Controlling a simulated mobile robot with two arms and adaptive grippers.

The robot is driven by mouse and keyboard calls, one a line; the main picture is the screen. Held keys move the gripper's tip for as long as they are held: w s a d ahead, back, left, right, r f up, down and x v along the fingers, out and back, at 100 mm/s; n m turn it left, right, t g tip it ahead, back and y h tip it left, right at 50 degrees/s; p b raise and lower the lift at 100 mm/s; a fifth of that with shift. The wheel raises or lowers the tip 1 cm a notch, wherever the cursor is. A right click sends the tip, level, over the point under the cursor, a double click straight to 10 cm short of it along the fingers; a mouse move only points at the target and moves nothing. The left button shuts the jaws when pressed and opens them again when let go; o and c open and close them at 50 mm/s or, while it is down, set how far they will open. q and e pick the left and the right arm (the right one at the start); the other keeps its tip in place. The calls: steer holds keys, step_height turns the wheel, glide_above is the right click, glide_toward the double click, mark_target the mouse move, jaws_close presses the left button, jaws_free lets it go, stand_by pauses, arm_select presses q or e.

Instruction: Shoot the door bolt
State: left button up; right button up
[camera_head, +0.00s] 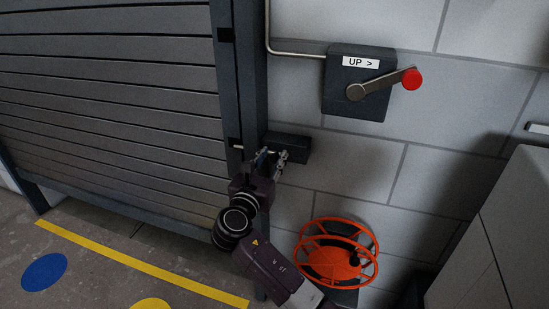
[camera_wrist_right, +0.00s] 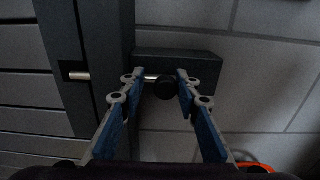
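The door bolt has a dark housing (camera_head: 292,147) on the wall beside the roller door (camera_head: 110,100). Its silver rod (camera_wrist_right: 78,75) shows at the dark door frame on the left in the right wrist view. A round black knob (camera_wrist_right: 166,89) sits on the rod in front of the housing (camera_wrist_right: 200,68). My right gripper (camera_head: 270,158) is at the bolt. In the right wrist view its two blue-padded fingers (camera_wrist_right: 158,92) are apart, with the knob between them, nearer the right finger. Contact cannot be told. My left gripper is in neither view.
A grey box (camera_head: 340,105) marked "UP >" with a red-knobbed crank (camera_head: 412,79) is on the wall above. An orange wheel (camera_head: 335,262) is below right of the bolt. A pale cabinet (camera_head: 500,240) stands at right. A yellow line (camera_head: 130,259) marks the floor.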

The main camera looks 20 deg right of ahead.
steer(key=shift+o, duration=0.3)
steer(key=shift+s, duration=0.1)
steer(key=shift+s+a, duration=0.2)
steer(key=shift+s, duration=0.1)
steer(key=v, duration=1.1)
steer(key=shift+f, duration=0.1)
